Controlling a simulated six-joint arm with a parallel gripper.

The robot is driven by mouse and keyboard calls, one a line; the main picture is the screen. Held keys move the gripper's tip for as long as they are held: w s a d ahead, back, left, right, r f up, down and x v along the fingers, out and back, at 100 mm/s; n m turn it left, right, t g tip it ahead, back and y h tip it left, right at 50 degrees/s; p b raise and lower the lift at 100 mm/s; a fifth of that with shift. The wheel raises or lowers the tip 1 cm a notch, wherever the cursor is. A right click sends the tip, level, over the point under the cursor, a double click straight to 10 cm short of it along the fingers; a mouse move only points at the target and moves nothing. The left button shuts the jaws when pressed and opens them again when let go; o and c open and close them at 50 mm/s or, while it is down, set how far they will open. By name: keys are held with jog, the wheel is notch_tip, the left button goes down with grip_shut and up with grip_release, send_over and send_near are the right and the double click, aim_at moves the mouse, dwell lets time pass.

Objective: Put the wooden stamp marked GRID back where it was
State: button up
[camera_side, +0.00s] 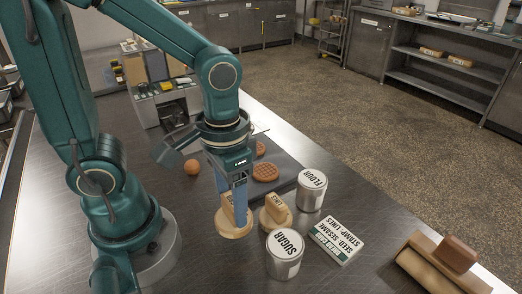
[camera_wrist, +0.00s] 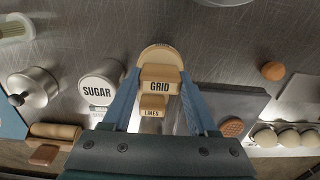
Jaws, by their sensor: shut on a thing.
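My gripper (camera_side: 233,203) is shut on the GRID stamp (camera_side: 228,212), a pale wooden stamp with a round base and a block handle. In the wrist view, the handle of the GRID stamp (camera_wrist: 160,76) sits between the two blue fingers, with its word readable. The base is low over the metal table; I cannot tell whether it touches. The LINES stamp (camera_side: 278,210) stands just right of it in the side view. In the wrist view the LINES stamp (camera_wrist: 152,105) is partly hidden behind the GRID handle.
The SUGAR tin (camera_side: 284,254) and FLOUR tin (camera_side: 312,189) stand close to the stamps. A card (camera_side: 338,240) reads SEED-SESAME, STAMP-LINES. A grid-marked brown disc (camera_side: 265,172) lies on a dark slab (camera_side: 289,181). A wooden roller (camera_side: 425,270) lies at right.

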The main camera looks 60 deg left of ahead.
aim_at(228, 197)
jog(key=shift+d+f, duration=0.3)
jog(key=shift+d, duration=0.05)
jog(key=shift+f, duration=1.95)
jog(key=shift+f, duration=0.1)
jog(key=o, duration=1.3)
jog(key=shift+c, duration=0.2)
notch_tip(228, 197, up, 12)
jog(key=shift+r, duration=0.1)
jog(key=shift+s+a+r+t, duration=0.1)
jog(key=shift+a+r+t, duration=0.15)
jog(key=shift+a+t, duration=0.65)
jog(key=a+t, duration=0.1)
jog(key=t, duration=0.2)
jog(key=shift+a+t, duration=0.35)
jog(key=shift+t, duration=0.05)
